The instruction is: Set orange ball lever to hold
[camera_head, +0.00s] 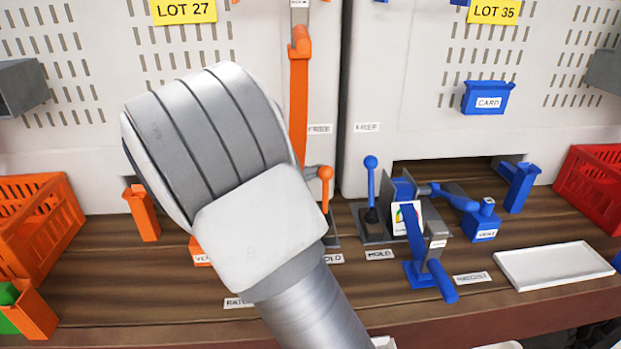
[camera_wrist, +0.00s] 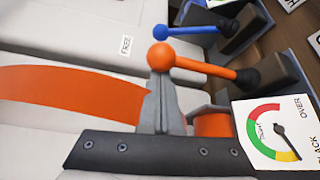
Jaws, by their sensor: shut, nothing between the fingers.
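The orange ball lever (camera_head: 326,186) stands right of my arm in the head view, between a FREE label (camera_head: 319,128) on the wall and a HOLD label (camera_head: 331,258) on the bench. My arm hides part of its surroundings. In the wrist view, its orange ball (camera_wrist: 160,56) and orange rod run from a black boot (camera_wrist: 248,78) towards the FREE label (camera_wrist: 126,45). My gripper (camera_wrist: 160,78) is shut and empty, with its grey fingertips at the ball; I cannot tell whether they touch.
A blue ball lever (camera_head: 371,182) stands close by on the right, beside a blue clamp mechanism (camera_head: 418,232). A gauge card (camera_wrist: 272,130) lies right of my gripper. A white tray (camera_head: 552,265) and red crate (camera_head: 595,185) are at far right.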

